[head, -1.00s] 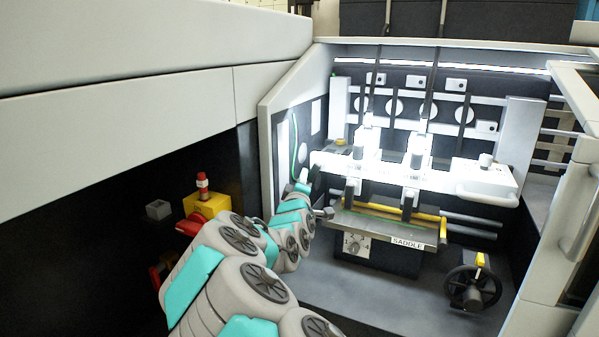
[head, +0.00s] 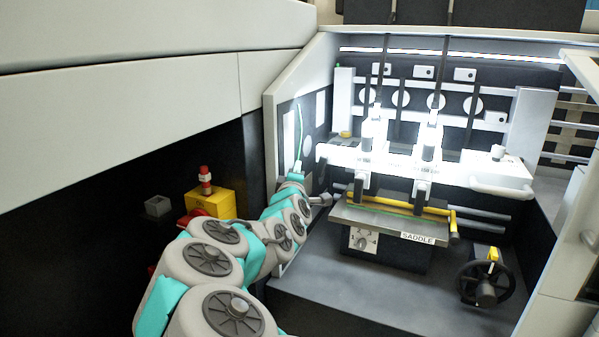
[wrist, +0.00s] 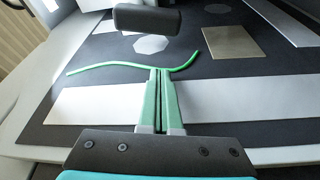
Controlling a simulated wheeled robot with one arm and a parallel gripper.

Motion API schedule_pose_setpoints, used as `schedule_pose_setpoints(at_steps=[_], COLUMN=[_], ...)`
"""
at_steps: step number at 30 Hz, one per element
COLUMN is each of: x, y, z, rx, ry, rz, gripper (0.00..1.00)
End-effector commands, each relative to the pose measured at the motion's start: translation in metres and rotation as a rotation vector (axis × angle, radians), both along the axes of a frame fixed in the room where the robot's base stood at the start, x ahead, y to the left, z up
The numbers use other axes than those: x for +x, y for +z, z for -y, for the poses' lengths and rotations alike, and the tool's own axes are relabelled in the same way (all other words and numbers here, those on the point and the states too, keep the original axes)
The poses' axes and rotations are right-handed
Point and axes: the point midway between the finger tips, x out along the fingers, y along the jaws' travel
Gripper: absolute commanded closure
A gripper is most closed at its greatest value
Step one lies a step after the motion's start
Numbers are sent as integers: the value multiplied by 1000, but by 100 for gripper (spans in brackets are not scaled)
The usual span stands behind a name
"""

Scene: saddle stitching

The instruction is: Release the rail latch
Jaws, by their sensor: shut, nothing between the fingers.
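My gripper (wrist: 160,78) shows in the wrist view with its two green fingers shut together and nothing between them. It faces a dark side wall panel (wrist: 95,75) with pale plates. A dark rounded bar (wrist: 146,19) stands out beyond the fingertips, apart from them. In the head view my arm reaches to the left side wall, and the fingertips are too small to make out. A dark lever-like part (head: 322,172) is at the left end of the white cross rail (head: 395,165), close to my wrist. I cannot tell for certain which part is the rail latch.
A thin green line (head: 299,128) runs on the side wall; it also crosses behind my fingertips in the wrist view (wrist: 110,64). The saddle table (head: 385,222) is right of my arm. A black handwheel (head: 486,284) stands front right. A yellow box (head: 213,203) is at left.

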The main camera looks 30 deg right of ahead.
Motion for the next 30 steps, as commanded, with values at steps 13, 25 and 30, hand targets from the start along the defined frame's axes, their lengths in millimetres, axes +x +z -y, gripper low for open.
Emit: schedule_pose_setpoints(at_steps=[13,25,30], x=[-47,-74,-75], y=[-5,-7,-6], z=[-31,-47,-48], rx=[-2,-1,0], ry=[1,0,0], rz=[1,1,1], gripper=[100,100,100])
